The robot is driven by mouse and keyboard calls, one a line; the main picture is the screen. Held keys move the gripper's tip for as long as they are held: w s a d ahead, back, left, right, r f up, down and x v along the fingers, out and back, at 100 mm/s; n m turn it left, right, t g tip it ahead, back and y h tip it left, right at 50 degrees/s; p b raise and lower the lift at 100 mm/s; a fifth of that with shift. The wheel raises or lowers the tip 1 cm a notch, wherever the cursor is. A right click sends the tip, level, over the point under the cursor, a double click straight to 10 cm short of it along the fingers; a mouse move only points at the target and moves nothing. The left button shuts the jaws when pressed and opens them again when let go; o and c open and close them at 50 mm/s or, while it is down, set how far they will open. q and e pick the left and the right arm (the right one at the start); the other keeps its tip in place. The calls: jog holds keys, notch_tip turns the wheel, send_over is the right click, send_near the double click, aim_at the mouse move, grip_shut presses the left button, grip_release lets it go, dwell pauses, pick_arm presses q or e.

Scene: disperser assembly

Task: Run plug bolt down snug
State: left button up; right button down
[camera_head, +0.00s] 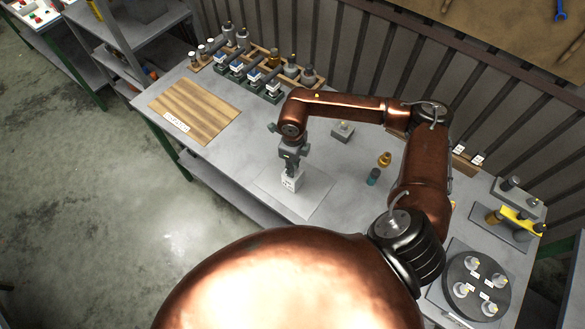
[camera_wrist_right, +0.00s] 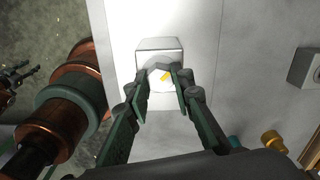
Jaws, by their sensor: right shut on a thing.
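My right gripper (camera_head: 290,170) points down over a pale block (camera_head: 291,183) on a light mat (camera_head: 316,197) in the head view. In the right wrist view, the fingers of my right gripper (camera_wrist_right: 160,88) close on a small pale round part with a yellow mark, which I take as the plug bolt (camera_wrist_right: 165,76). It is at the top of the pale block (camera_wrist_right: 158,45). The fingers hide much of it, so I cannot tell how deep it sits.
A grey block (camera_head: 343,131), a brass part (camera_head: 384,159) and a teal part (camera_head: 373,176) stand right of the mat. A round dark turntable (camera_head: 463,268) is at the lower right. Racks of bottles (camera_head: 262,75) line the back, and a striped wooden board (camera_head: 195,108) lies left.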

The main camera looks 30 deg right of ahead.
jog(key=m+b, duration=0.1)
jog(key=m, duration=0.4)
jog(key=shift+f+m+b, duration=0.1)
jog(key=shift+m+b, duration=0.2)
jog(key=shift+b, duration=0.1)
jog(key=shift+m+b, duration=0.4)
jog(key=shift+m, duration=1.9)
jog(key=c, duration=1.7)
grip_release()
jog(key=shift+r, duration=0.25)
notch_tip(320, 180, up, 12)
jog(key=shift+f, duration=0.15)
